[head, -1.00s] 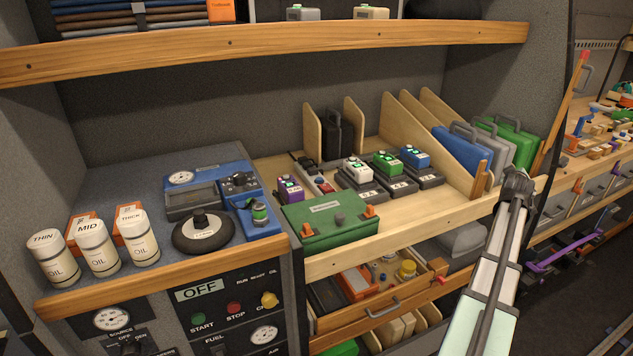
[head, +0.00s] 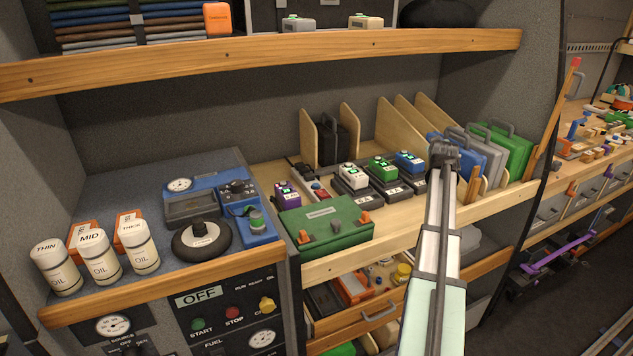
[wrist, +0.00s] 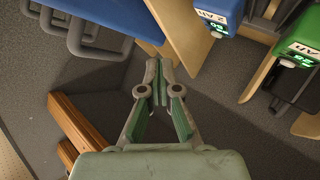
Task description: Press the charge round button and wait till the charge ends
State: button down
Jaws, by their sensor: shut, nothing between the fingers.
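My gripper (head: 444,150) is shut and empty, raised in front of the right end of the middle shelf. In the wrist view its fingertips (wrist: 159,68) meet with nothing between them. Battery packs in white (head: 351,177), green (head: 382,169) and blue (head: 411,163) sit in dark chargers with lit displays, left of my gripper. The blue pack (wrist: 217,14) and green pack (wrist: 296,48) show at the wrist view's upper right. A purple pack (head: 287,194) stands farther left. I cannot tell which control is the charge round button.
Left are a blue gauge unit (head: 205,187), a black round device (head: 202,240) and oil cans (head: 98,258). Wooden dividers and cases (head: 505,150) flank my gripper. An upper shelf (head: 270,58) overhangs.

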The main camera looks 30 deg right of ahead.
jog(key=w+a+f+m+y+p, duration=0.1)
jog(key=w+a+y+p, duration=0.15)
jog(key=w+a, duration=0.5)
jog(key=w+a+m+y+p, duration=0.2)
jog(key=w+a+y, duration=0.15)
jog(key=a, duration=0.75)
jog(key=m+y+p, duration=0.2)
jog(key=y+p, duration=0.2)
jog(key=p, duration=0.1)
send_over(317, 185)
jog(key=shift+f+g, duration=0.1)
jog(key=shift+g, duration=0.3)
jog(key=shift+f+b, duration=0.15)
jog(key=shift+b, duration=0.2)
jog(key=shift+f+b, duration=1.95)
jog(key=shift+f, duration=2.3)
jog(key=shift+f, duration=0.15)
jog(key=shift+f+b, duration=0.3)
